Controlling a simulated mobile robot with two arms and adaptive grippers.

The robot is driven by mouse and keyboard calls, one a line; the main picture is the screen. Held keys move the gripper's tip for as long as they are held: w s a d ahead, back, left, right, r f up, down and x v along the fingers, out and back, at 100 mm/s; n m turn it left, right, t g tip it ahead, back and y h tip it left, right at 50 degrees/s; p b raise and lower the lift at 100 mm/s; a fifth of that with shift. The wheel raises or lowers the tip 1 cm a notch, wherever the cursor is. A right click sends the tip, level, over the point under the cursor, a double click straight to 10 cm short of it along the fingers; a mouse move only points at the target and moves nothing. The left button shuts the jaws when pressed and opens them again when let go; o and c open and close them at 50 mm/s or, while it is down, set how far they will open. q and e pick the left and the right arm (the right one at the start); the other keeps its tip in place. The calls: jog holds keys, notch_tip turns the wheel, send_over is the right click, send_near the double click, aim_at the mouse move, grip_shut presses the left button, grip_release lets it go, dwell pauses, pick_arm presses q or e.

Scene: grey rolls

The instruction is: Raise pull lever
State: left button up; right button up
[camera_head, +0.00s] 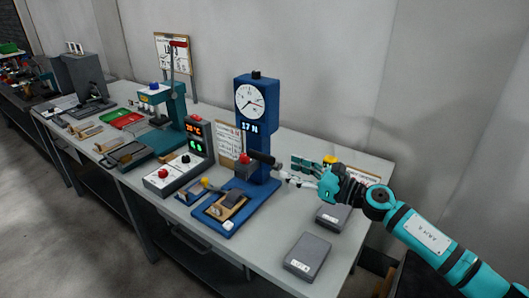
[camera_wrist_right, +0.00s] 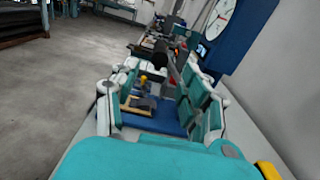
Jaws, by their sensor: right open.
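A blue machine (camera_head: 257,115) with a round dial and a lit readout stands on the table. A lever with a black handle (camera_head: 262,158) sticks out from its column toward my right gripper. My right gripper (camera_head: 289,171) is open and empty just to the right of the handle's end. In the right wrist view, a dark round end (camera_wrist_right: 160,60), probably the handle's, shows beyond the open fingers (camera_wrist_right: 158,98). I cannot tell whether they touch it. My left gripper is in neither view.
The machine's blue base (camera_head: 226,222) holds a small fixture with a yellow knob. A control box (camera_head: 180,172) with lit readouts stands left of it. Grey boxes (camera_head: 307,257) lie to the right. A teal press (camera_head: 176,105) with a red-tipped lever stands farther back. The wall is close behind.

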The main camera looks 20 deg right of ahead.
aim_at(265, 159)
jog(key=p+x, duration=0.2)
jog(key=x, duration=0.6)
jog(key=shift+r, duration=0.15)
jog(key=shift+w+a, duration=0.35)
jog(key=shift+w, duration=0.05)
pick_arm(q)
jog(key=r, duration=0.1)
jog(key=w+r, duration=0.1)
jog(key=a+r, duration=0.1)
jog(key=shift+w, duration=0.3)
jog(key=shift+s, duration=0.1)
pick_arm(e)
jog(key=shift+c, duration=0.6)
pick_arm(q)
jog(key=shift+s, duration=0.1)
pick_arm(e)
grip_shut()
